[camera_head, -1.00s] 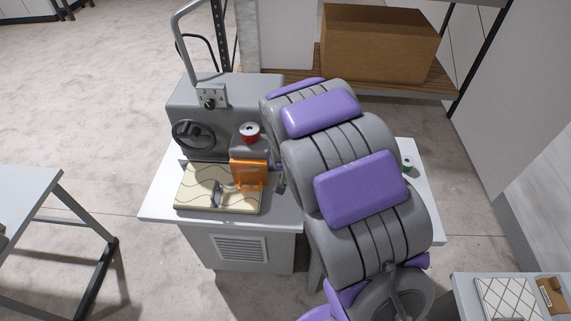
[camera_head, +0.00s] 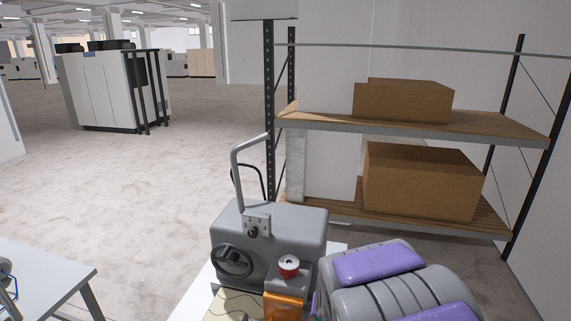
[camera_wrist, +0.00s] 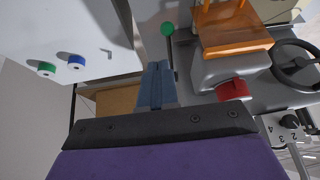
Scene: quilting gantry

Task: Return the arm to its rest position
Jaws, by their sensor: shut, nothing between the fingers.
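My arm (camera_head: 400,290), grey with purple pads, rises into the bottom right of the head view, where my gripper does not show. In the wrist view, my gripper (camera_wrist: 157,72) has its blue-grey fingers together and empty. It points past the grey quilting machine, which fills the right side of that view. The red spool also shows in the wrist view (camera_wrist: 232,90).
In the wrist view, a green spool (camera_wrist: 46,68) and a blue spool (camera_wrist: 76,62) stand on a white surface. A shelf (camera_head: 455,128) with cardboard boxes (camera_head: 422,185) stands behind the machine. A table (camera_head: 45,275) is at lower left. Open floor (camera_head: 150,185) lies between.

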